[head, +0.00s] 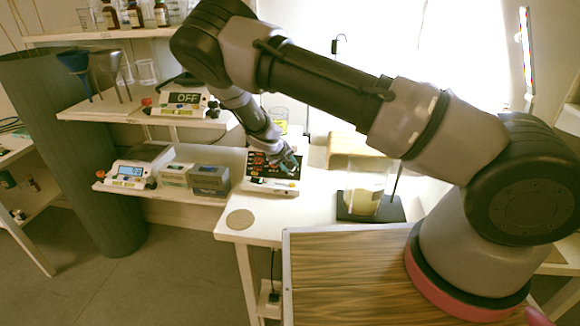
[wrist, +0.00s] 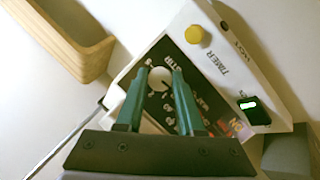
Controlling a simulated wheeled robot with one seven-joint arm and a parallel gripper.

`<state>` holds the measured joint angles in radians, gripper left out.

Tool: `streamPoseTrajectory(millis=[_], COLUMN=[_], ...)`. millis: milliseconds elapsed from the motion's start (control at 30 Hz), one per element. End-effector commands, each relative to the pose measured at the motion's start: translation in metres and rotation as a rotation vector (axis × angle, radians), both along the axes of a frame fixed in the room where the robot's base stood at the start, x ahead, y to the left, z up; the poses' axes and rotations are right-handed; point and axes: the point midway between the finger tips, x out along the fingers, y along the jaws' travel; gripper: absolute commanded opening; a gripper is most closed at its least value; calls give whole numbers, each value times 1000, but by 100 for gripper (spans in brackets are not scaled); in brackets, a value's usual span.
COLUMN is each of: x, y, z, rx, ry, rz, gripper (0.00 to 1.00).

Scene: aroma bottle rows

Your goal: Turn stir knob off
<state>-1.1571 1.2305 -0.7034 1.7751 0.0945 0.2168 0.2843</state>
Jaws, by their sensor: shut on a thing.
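The white stir knob (wrist: 160,78) sits on the dark panel of the white hot-plate device (wrist: 228,50), near the printed word STIR. My gripper (wrist: 162,80) has its two green fingers on either side of the knob and is shut on it. The fingers partly cover the panel markings. In the head view the device (head: 272,187) stands on the white bench, and my gripper (head: 290,164) reaches down to its panel. The knob cannot be made out there.
A yellow knob (wrist: 194,34) is on the device's edge. A wooden piece (wrist: 65,50) lies nearby. On the bench, a glass beaker (head: 362,200) stands on a black base at the right, and a round disc (head: 240,219) lies at the front left. Boxes (head: 210,180) and a scale (head: 131,173) occupy the left shelf.

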Motion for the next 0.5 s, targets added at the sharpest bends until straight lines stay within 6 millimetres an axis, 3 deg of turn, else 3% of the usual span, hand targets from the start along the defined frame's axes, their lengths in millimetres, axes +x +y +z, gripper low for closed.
streamPoseTrajectory(millis=[500], x=[0], y=[1], z=[0], rx=[-49], ry=[10], rz=[43], gripper=[0])
